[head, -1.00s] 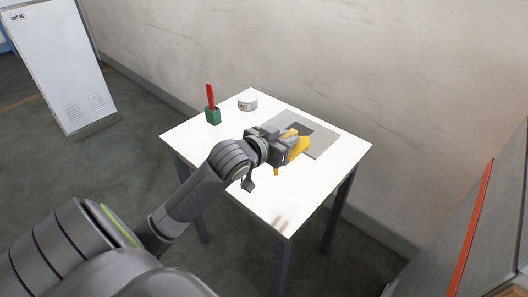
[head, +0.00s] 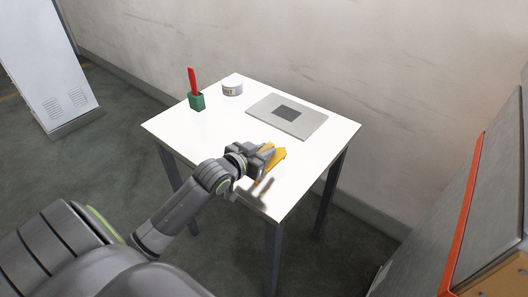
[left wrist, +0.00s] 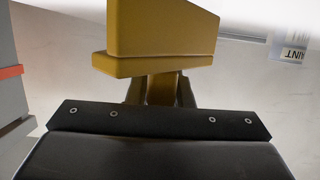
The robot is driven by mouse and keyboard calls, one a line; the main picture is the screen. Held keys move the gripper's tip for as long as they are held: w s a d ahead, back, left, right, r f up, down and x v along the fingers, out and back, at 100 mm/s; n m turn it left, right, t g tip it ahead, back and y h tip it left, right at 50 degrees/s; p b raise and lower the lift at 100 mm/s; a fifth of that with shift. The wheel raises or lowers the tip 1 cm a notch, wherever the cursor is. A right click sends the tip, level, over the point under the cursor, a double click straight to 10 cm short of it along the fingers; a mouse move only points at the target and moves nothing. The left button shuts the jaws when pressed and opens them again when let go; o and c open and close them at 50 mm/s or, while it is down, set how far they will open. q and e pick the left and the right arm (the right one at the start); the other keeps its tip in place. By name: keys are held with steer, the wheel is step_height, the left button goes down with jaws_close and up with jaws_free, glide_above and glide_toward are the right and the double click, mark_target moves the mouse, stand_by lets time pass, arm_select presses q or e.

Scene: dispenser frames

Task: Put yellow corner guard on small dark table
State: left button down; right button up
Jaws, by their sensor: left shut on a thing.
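The yellow corner guard (head: 275,164) is in my left gripper (head: 264,161), over the near right part of a white-topped table (head: 192,133) with dark legs. I cannot tell whether the guard touches the top. In the left wrist view the guard (left wrist: 160,32) is large and angular, with its lower part between the two fingers (left wrist: 160,90) of the shut left gripper. No table with a dark top is in view. My right gripper is not in view.
A grey plate with a dark square (head: 309,125) lies at the table's back. A green holder with a red tool (head: 196,102) and a white can (head: 232,88) stand at its left. A wall is behind. A grey unit with an orange edge (head: 466,205) stands right.

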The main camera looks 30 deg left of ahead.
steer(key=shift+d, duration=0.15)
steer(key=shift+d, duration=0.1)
arm_select(q)
steer(key=shift+f, duration=0.2)
steer(key=c, duration=1.3)
jaws_free()
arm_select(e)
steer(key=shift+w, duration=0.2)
arm_select(q)
steer(key=shift+r, duration=0.2)
steer(key=p+v, duration=0.1)
steer(key=v, duration=1.1)
steer(key=shift+p, duration=0.4)
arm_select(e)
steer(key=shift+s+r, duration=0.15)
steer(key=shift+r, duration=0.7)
